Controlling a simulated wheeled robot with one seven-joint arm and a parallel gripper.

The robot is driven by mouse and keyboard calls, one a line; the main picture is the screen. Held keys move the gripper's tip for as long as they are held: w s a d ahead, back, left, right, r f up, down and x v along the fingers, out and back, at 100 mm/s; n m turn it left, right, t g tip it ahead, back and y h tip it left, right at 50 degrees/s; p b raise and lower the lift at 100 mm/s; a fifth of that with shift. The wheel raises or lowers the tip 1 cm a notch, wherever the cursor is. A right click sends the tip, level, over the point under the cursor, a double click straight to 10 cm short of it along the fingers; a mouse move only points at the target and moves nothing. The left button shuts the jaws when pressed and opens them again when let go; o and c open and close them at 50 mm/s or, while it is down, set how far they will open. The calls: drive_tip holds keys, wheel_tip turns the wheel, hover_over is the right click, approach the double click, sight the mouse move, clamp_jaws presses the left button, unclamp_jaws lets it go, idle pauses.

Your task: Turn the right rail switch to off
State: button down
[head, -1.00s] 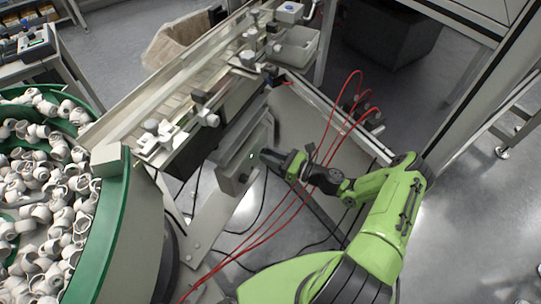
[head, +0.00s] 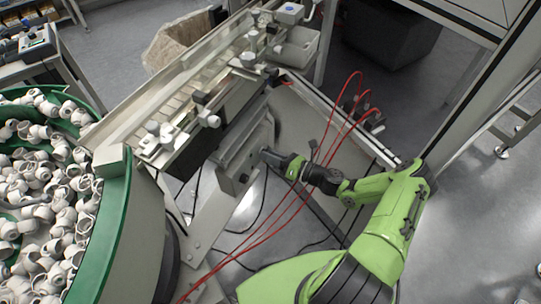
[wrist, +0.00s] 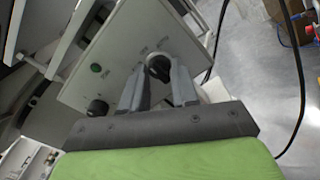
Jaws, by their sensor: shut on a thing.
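A grey control box (head: 230,178) hangs below the conveyor rail, and its panel (wrist: 118,52) fills the middle of the wrist view. A black rotary switch (wrist: 158,67) sits at the panel's right. My gripper (wrist: 158,80) is shut on this switch, a finger on each side. A second black knob (wrist: 97,107) sits lower left, and a dull green round lamp or button (wrist: 96,68) is above it. The panel labels are too small to read. In the head view my gripper (head: 266,154) meets the box from the right and hides the held switch.
Red hoses (head: 322,150) arch close over my wrist. The conveyor (head: 180,95) runs above the box. A green-rimmed feeder bowl (head: 118,215) full of white caps stands at left. A black cable (wrist: 301,80) hangs at the right of the wrist view.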

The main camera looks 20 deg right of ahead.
drive_tip(key=c, duration=0.8)
unclamp_jaws()
drive_tip(key=shift+c, duration=0.2)
drive_tip(key=p+v, duration=0.1)
drive_tip(key=v, duration=1.5)
drive_tip(key=shift+w, duration=0.1)
